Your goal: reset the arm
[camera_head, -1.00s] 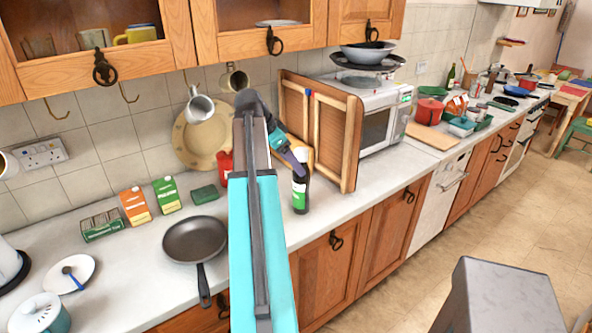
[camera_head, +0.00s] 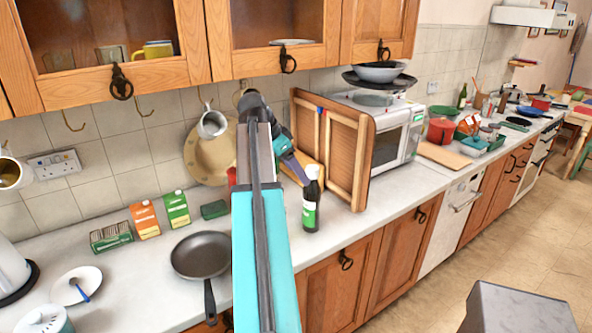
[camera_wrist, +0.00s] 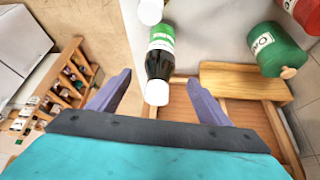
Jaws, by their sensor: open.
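My gripper (camera_wrist: 156,98) shows in the wrist view as two purple fingers spread apart, with nothing held between them. A dark bottle with a green and white label (camera_wrist: 160,50) stands just beyond the fingers there, not gripped. In the head view my arm reaches up over the counter, and the gripper (camera_head: 296,168) is partly hidden behind the arm's end. The same bottle (camera_head: 311,205) stands upright on the counter just right of it. A wooden framed panel (camera_head: 345,150) stands open behind the bottle.
A microwave (camera_head: 395,140) with bowls on top stands to the right. Wall cupboards (camera_head: 265,60) hang above the arm.

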